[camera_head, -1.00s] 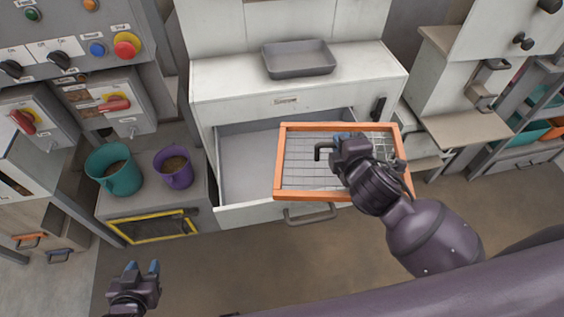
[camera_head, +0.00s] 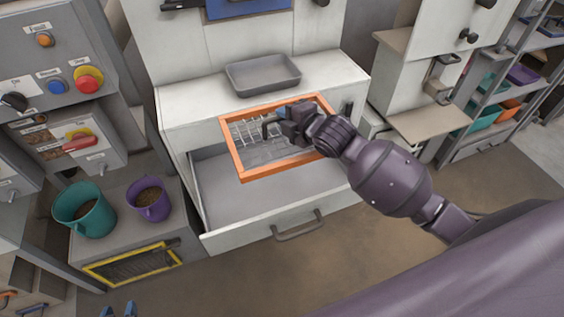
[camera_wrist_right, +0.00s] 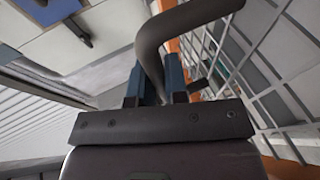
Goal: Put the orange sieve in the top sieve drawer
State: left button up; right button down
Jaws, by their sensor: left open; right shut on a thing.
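The orange sieve (camera_head: 236,151) has a rectangular orange frame, a wire mesh and a dark bent handle. My right gripper (camera_head: 283,119) is shut on its handle and holds it, slightly tilted, over the open top sieve drawer (camera_head: 227,202). The right wrist view shows the dark handle (camera_wrist_right: 150,45) between the fingers and the mesh (camera_wrist_right: 270,75) to the right. The drawer is pulled out and its visible floor is bare; the sieve hides its back part. My left gripper (camera_head: 118,309) shows only its fingertips at the bottom edge, open, away from the sieve.
A grey tray (camera_head: 263,74) sits on the cabinet top behind the drawer. A teal bucket (camera_head: 86,209) and a purple bucket (camera_head: 148,201) with pellets stand on a grey box at left. The drawer handle (camera_head: 299,227) juts forward. Open floor lies in front.

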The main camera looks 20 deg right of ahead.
notch_tip(320, 180, down, 15)
jog(key=b, duration=0.1)
jog(key=shift+f, duration=0.2)
dwell(0.3)
jog(key=shift+f+b, duration=0.3)
jog(key=shift+f, duration=0.3)
jog(key=c, duration=1.1)
grip_release()
jog(key=v, duration=0.8)
jog(key=r+p+v, duration=0.1)
jog(key=v, duration=0.3)
jog(key=shift+r, duration=0.15)
